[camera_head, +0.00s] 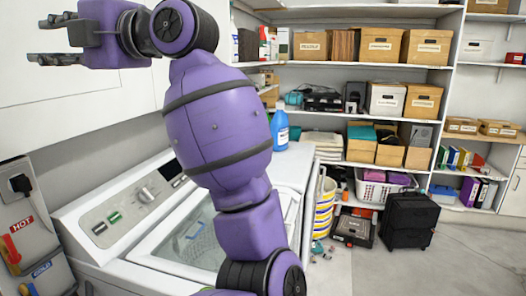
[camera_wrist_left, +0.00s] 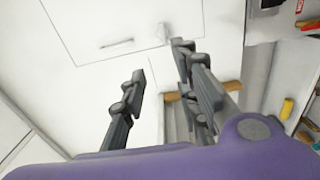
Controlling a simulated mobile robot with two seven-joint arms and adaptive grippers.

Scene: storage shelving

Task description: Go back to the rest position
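My left gripper (camera_head: 46,40) is raised at the top left of the head view, in front of the white cabinet doors. Its two dark fingers are spread apart and point left, with nothing between them. In the left wrist view the gripper (camera_wrist_left: 152,45) also shows open and empty, with a white cabinet surface beyond the fingers. My purple left arm rises in front of the washing machine (camera_head: 100,222) and hides part of it. My right gripper is in neither view.
White cabinets (camera_head: 70,105) line the upper left. A blue bottle (camera_head: 280,130) stands behind the arm. Shelves with cardboard boxes (camera_head: 381,46) fill the back. Floor at the lower right (camera_head: 440,265) is clear.

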